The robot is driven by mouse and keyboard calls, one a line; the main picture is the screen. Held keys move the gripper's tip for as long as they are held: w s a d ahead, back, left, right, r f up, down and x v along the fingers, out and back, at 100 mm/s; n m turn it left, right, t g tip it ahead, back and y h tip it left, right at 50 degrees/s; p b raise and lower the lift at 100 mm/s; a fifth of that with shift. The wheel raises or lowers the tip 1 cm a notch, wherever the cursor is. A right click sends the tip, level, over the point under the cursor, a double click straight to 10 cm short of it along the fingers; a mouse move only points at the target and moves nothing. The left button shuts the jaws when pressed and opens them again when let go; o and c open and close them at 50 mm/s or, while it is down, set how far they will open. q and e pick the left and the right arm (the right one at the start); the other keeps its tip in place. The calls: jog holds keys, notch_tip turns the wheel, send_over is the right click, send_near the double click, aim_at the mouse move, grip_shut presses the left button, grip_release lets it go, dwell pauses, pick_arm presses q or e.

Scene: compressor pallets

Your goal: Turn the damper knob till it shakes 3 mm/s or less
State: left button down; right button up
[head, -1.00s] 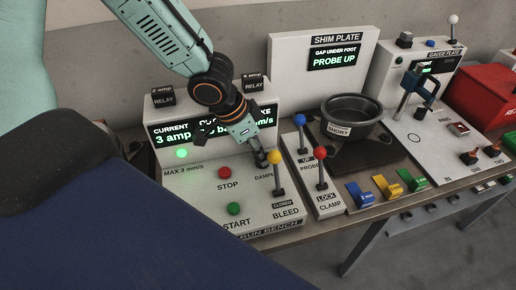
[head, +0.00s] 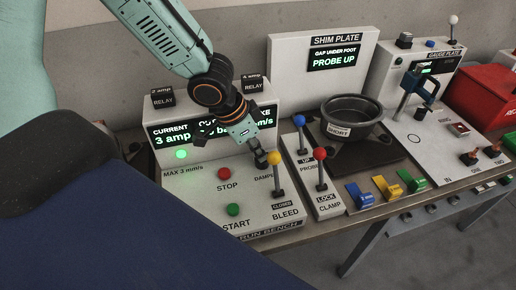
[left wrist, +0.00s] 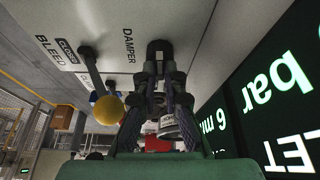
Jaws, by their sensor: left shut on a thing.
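The damper knob (left wrist: 159,50) is a dark knob on the white run bench panel, beside the DAMPER label in the left wrist view. My left gripper (left wrist: 157,76) is shut on it, its two fingers either side. In the head view my left gripper (head: 259,158) reaches down to the panel just left of the yellow-balled bleed lever (head: 275,160) and covers most of the knob. The run bench display (head: 170,139) reads 3 amp. My arm hides the shake number in the head view, and the left wrist view shows the display only in part, tilted.
The green START button (head: 233,209) and red STOP button (head: 224,173) sit left of the bleed lever. The blue-balled probe lever (head: 299,120) and red-balled clamp lever (head: 320,154) stand close to the right. A green lamp (head: 181,154) is lit under the display.

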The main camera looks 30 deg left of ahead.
dwell(0.8)
pick_arm(q)
jog(key=c, duration=1.3)
grip_release()
jog(key=shift+c, duration=0.2)
jog(key=shift+a+r, duration=0.1)
jog(key=shift+r, duration=0.3)
jog(key=v, duration=0.6)
jog(key=shift+s+r, duration=0.2)
jog(key=shift+r, duration=0.1)
